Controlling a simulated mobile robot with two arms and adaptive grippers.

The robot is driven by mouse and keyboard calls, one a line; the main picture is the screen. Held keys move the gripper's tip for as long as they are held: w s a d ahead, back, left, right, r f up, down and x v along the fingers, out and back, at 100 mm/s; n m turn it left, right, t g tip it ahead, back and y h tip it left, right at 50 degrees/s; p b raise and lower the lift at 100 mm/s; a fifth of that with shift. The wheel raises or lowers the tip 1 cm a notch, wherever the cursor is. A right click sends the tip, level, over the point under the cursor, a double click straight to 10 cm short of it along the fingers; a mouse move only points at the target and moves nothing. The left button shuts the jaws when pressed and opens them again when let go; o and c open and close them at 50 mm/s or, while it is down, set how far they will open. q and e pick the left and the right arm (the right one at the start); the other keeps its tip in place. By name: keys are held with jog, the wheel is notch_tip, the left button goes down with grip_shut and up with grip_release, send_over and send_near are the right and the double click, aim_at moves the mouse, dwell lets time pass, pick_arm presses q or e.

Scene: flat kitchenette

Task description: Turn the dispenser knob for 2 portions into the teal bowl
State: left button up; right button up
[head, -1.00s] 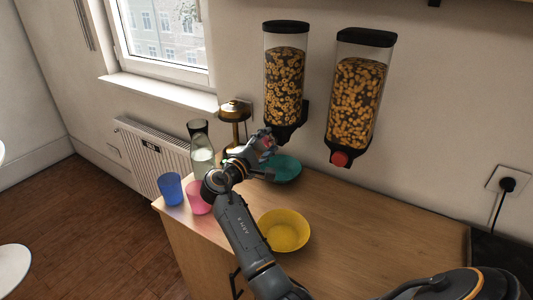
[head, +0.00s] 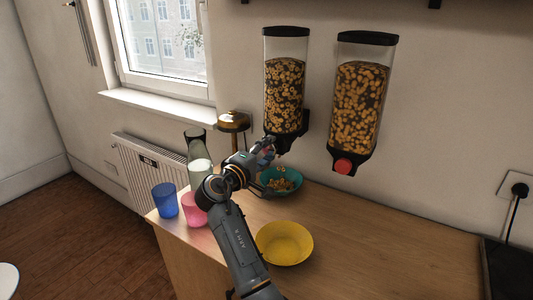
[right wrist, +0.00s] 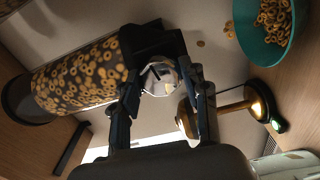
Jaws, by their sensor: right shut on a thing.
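The left dispenser (head: 284,92) hangs on the wall, filled with ring cereal; it also shows in the right wrist view (right wrist: 80,78). My right gripper (head: 262,150) is at its lower front. In the right wrist view, the fingers are shut on the dispenser knob (right wrist: 160,76), one on each side. The teal bowl (head: 294,190) stands on the counter below this dispenser, partly behind my gripper. It holds some cereal rings, also seen in the right wrist view, where the bowl (right wrist: 250,42) is at upper right. My left gripper is not in view.
A second dispenser (head: 357,100) with a red knob (head: 343,166) hangs to the right. A yellow bowl (head: 284,244), pink cup (head: 194,210), blue cup (head: 165,200), glass carafe (head: 199,160) and brass lamp (head: 233,122) stand on the counter.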

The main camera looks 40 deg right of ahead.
jog(key=shift+r, duration=0.1)
jog(key=o, duration=1.1)
jog(key=shift+o, duration=0.2)
jog(key=v, duration=0.7)
jog(key=shift+a, duration=0.2)
